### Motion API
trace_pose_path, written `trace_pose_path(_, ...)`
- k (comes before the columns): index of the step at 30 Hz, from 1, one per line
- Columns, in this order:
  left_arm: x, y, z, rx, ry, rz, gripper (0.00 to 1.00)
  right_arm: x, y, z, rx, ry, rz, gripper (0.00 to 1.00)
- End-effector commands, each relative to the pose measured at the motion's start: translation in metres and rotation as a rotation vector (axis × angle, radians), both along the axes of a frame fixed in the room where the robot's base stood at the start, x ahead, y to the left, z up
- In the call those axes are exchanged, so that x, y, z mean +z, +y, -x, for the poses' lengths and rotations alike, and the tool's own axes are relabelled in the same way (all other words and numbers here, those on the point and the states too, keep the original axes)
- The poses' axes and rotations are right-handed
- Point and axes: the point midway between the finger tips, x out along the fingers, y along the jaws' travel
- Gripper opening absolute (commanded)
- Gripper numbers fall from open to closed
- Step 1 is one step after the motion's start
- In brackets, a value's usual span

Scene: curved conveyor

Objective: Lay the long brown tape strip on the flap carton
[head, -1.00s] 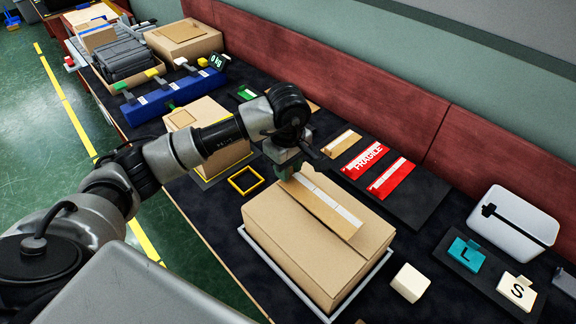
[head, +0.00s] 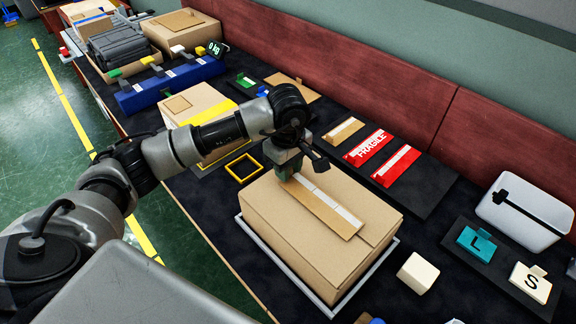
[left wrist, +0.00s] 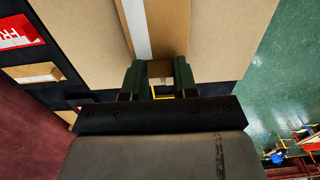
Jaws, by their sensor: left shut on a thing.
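The flap carton (head: 290,230) is a closed brown box on a grey tray (head: 388,262) on the dark bench. The long brown tape strip (head: 330,213) with a white band lies along the carton's top seam, and it also shows in the left wrist view (left wrist: 168,28). My left gripper (head: 288,167) is shut on the strip's far end, at the carton's back edge. The strip looks flat against or just above the top; I cannot tell whether it touches all along. My right gripper is not in view.
A short brown strip (head: 343,131) and red labels (head: 368,149) lie on a dark board behind the carton. A white block (head: 417,273), L tile (head: 477,244), S tile (head: 530,283) and white bin (head: 525,215) are to the right. A yellow frame (head: 243,169) lies to the left.

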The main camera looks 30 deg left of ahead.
Motion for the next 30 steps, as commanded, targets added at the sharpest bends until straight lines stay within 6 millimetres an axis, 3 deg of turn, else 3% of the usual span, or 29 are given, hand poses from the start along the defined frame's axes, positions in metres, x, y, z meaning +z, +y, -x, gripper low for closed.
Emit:
trace_pose_path(12, -0.0052, 0.0002, -0.0001, 0.0, 0.0, 0.0, 0.06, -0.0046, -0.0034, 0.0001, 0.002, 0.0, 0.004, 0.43)
trace_pose_path(13, -0.0052, 0.0002, -0.0001, 0.0, 0.0, 0.0, 0.3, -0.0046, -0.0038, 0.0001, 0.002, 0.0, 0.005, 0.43)
trace_pose_path(18, -0.0052, 0.0001, 0.0001, 0.0, 0.0, 0.0, 0.56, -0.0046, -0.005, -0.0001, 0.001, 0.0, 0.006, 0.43)
trace_pose_path(30, 0.003, 0.0, -0.0008, 0.0, -0.003, 0.0, 0.58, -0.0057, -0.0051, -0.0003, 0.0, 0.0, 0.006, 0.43)
